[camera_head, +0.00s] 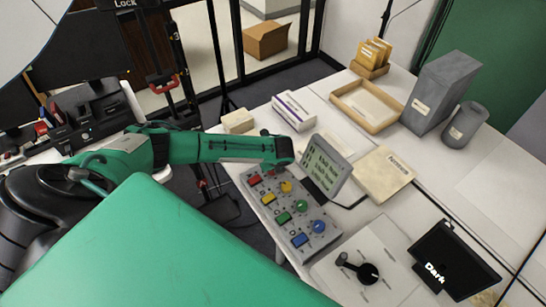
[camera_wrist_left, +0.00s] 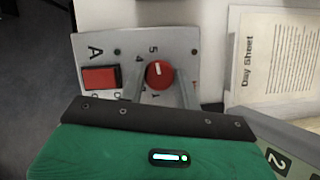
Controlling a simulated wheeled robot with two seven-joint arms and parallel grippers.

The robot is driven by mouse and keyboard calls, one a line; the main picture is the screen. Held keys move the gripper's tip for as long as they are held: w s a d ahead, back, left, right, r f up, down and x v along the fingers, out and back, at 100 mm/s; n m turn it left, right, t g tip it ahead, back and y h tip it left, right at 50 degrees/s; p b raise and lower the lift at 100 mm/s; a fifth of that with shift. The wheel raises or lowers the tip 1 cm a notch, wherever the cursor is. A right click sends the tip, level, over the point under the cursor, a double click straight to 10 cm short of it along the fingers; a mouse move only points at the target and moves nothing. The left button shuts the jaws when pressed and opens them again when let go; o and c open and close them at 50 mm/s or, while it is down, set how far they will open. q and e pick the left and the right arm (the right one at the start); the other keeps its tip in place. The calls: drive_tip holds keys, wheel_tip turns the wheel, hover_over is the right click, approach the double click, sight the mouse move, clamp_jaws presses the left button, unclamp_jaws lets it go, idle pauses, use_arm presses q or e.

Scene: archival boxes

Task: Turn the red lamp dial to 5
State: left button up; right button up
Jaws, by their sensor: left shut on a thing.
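The red dial (camera_wrist_left: 160,75) sits at the top of the grey control panel (camera_wrist_left: 112,60), to the right of the red button (camera_wrist_left: 101,78) marked A in the left wrist view. My left gripper (camera_wrist_left: 160,88) is shut on the dial, one finger on each side. The dial's white mark points up, roughly toward the printed 5. A 4 is printed left of the 5 and a 1 at lower right; other numbers are partly hidden. In the head view, my left gripper (camera_head: 277,165) covers the dial at the panel's far end. My right gripper is not in view.
Yellow (camera_head: 286,187), green (camera_head: 302,206) and blue (camera_head: 318,226) dials line the panel. A screen (camera_head: 325,165) stands close beside my left gripper. A black lever on a plate (camera_head: 368,273) and a display reading "Dark" (camera_head: 450,262) are nearer. A wooden tray (camera_head: 345,92) lies behind.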

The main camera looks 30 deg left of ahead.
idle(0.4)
use_arm(q)
drive_tip(key=o, duration=1)
drive_tip(key=shift+c, duration=0.2)
drive_tip(key=shift+s+d+r, duration=0.1)
drive_tip(key=shift+d+r, duration=0.15)
drive_tip(key=shift+r, duration=0.35)
drive_tip(key=b+v, duration=0.2)
drive_tip(key=v, duration=1)
drive_tip(key=shift+r+b, duration=0.2)
drive_tip(key=shift+b, duration=0.1)
drive_tip(key=shift+s+d, duration=0.1)
